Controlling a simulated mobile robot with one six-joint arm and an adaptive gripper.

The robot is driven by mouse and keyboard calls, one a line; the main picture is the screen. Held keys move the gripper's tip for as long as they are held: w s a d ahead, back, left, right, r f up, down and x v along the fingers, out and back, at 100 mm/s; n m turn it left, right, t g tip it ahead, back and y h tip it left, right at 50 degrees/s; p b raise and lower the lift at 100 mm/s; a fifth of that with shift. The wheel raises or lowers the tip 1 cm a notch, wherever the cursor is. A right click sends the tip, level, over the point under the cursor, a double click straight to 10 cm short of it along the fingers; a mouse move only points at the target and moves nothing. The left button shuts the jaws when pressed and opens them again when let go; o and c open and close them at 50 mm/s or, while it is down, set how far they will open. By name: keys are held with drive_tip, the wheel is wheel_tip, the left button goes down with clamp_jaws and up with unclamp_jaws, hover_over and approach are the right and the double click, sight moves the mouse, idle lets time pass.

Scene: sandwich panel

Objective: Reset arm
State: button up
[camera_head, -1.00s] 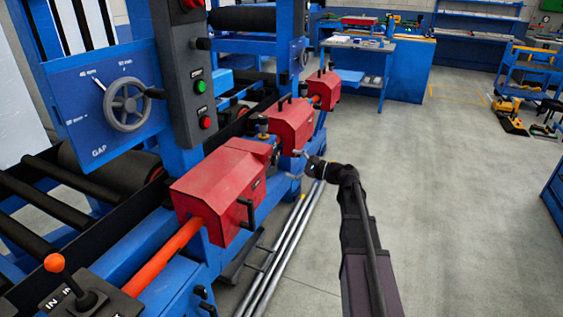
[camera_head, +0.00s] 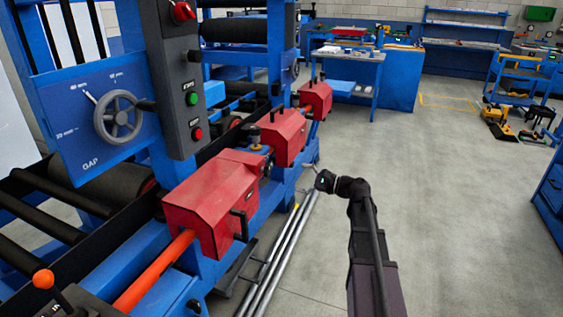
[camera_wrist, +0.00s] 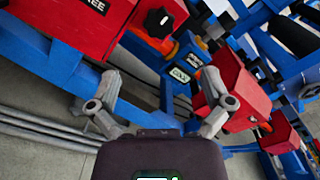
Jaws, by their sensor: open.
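My gripper (camera_head: 314,170) is at the end of my dark arm, right of the machine's red housings in the head view. In the wrist view my gripper (camera_wrist: 155,112) has its two grey fingers spread wide apart with nothing between them. Beyond the fingers are a red housing (camera_wrist: 85,22), a second red housing (camera_wrist: 232,90) and a black knob (camera_wrist: 158,22). The fingers look apart from the machine, but the exact gap is hard to tell.
A workbench (camera_head: 350,62) and a blue cart (camera_head: 522,80) stand behind. The floor (camera_head: 450,200) right of my arm is clear.

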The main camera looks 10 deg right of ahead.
drive_tip(key=s+a+f+n+g+h, duration=0.85)
drive_tip(key=s+a+f+n, duration=0.3)
drive_tip(key=s+f, duration=0.35)
drive_tip(key=s+d+f+n+g+h, duration=0.2)
drive_tip(key=s+f+n+h, duration=0.25)
drive_tip(key=s+h, duration=0.2)
wheel_tip(320, 180, up, 24)
drive_tip(key=p, duration=2.3)
drive_tip(key=shift+s+n, duration=0.3)
drive_tip(key=shift+a+f, duration=0.1)
drive_tip(key=shift+f, duration=0.05)
drive_tip(key=shift+c, duration=0.2)
